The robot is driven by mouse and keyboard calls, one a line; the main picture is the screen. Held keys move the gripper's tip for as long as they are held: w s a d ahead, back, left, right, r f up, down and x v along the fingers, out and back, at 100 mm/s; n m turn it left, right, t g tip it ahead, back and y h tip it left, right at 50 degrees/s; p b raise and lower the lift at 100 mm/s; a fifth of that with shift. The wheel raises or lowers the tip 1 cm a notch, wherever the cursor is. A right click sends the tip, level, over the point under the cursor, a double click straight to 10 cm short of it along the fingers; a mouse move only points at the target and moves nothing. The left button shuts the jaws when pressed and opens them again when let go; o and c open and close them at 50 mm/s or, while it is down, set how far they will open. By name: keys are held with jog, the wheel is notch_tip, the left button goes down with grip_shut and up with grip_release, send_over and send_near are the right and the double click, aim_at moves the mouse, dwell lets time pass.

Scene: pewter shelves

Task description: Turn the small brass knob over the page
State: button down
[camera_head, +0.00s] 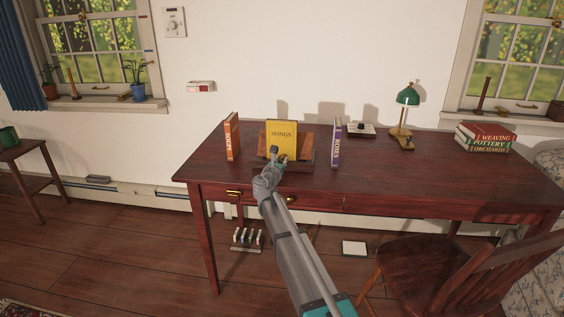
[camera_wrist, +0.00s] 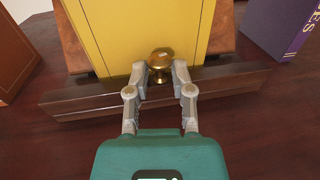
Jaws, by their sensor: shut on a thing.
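The small brass knob (camera_wrist: 161,60) stands at the front of a wooden book stand (camera_wrist: 222,80), over the lower part of a yellow book. My gripper (camera_wrist: 160,72) is shut on the knob, one finger at each side of it. The yellow book, titled SONGS (camera_head: 281,136), leans upright on the stand (camera_head: 300,162) on the desk. In the head view my gripper (camera_head: 276,157) reaches the front of the stand, and my arm hides the knob there.
An orange book (camera_head: 232,137) stands left of the stand and a purple book (camera_head: 336,143) stands right of it. A green lamp (camera_head: 407,97) and stacked books (camera_head: 484,138) are farther right on the desk (camera_head: 420,180). A chair (camera_head: 425,265) stands in front.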

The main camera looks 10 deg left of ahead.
jog(key=shift+w+a+m+g+h, duration=0.15)
jog(key=shift+m+g+h, duration=0.1)
jog(key=shift+m+h, duration=0.4)
jog(key=shift+w+a+m+g+h, duration=0.1)
jog(key=shift+m+g+h, duration=0.2)
jog(key=shift+h, duration=0.55)
jog(key=shift+s+m+h, duration=0.1)
jog(key=shift+m+h, duration=0.35)
jog(key=shift+h, duration=0.05)
jog(key=shift+c, duration=2.4)
grip_release()
jog(key=shift+s, duration=0.15)
jog(key=v, duration=1.1)
jog(key=shift+s+a, duration=0.25)
jog(key=shift+s, duration=0.1)
jog(key=shift+r, duration=0.1)
